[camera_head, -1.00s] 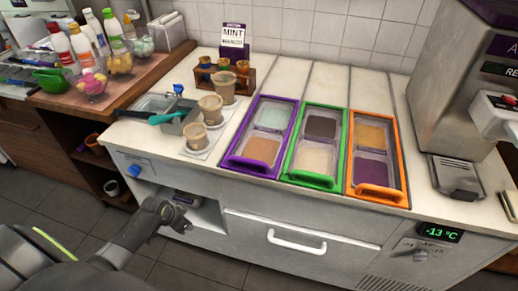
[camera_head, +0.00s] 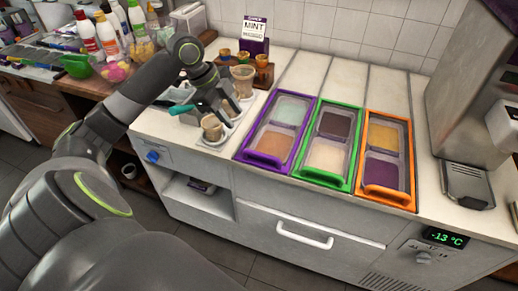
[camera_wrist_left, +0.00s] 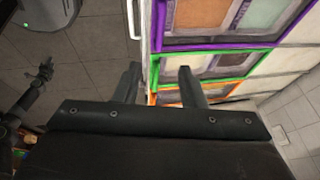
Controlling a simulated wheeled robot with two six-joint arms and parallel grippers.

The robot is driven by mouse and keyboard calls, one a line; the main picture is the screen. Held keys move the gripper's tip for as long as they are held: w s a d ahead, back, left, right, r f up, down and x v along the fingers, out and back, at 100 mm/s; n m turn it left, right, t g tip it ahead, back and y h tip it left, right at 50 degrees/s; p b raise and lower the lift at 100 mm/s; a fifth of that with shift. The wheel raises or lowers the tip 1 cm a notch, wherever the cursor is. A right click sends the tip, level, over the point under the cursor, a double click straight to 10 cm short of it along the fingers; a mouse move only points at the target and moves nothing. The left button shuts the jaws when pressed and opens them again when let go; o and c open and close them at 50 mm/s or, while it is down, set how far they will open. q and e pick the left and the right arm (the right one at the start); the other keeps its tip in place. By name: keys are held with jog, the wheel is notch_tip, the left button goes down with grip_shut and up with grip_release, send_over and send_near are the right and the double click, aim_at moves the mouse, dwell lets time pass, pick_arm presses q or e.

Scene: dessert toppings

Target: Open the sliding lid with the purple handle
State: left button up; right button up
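The purple-framed lid (camera_head: 277,123) is the leftmost of three framed topping wells in the counter. Its purple handle (camera_head: 262,160) is at the near end. Light green and tan toppings show through it. The purple frame is also at the top of the left wrist view (camera_wrist_left: 215,44). My left gripper (camera_head: 222,119) hangs over the cups, left of the purple frame and apart from it. In the left wrist view its two fingers (camera_wrist_left: 160,80) are spread with nothing between them. A dark arm end at the left of that view, apparently my right gripper (camera_wrist_left: 45,71), is too small to read.
Green-framed (camera_head: 329,144) and orange-framed (camera_head: 387,161) wells sit to the right of the purple one. Cups (camera_head: 212,127) and a wooden rack (camera_head: 262,72) stand close to my left gripper. A machine (camera_head: 465,95) stands at the right. The pale counter behind the wells is clear.

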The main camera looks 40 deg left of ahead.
aim_at(260, 154)
pick_arm(q)
jog(key=p+x, duration=0.1)
jog(key=x, duration=1.5)
jog(key=shift+d+f+p, duration=0.1)
jog(key=shift+f+p, duration=0.1)
jog(key=shift+p, duration=0.1)
jog(key=shift+c, duration=0.5)
grip_shut()
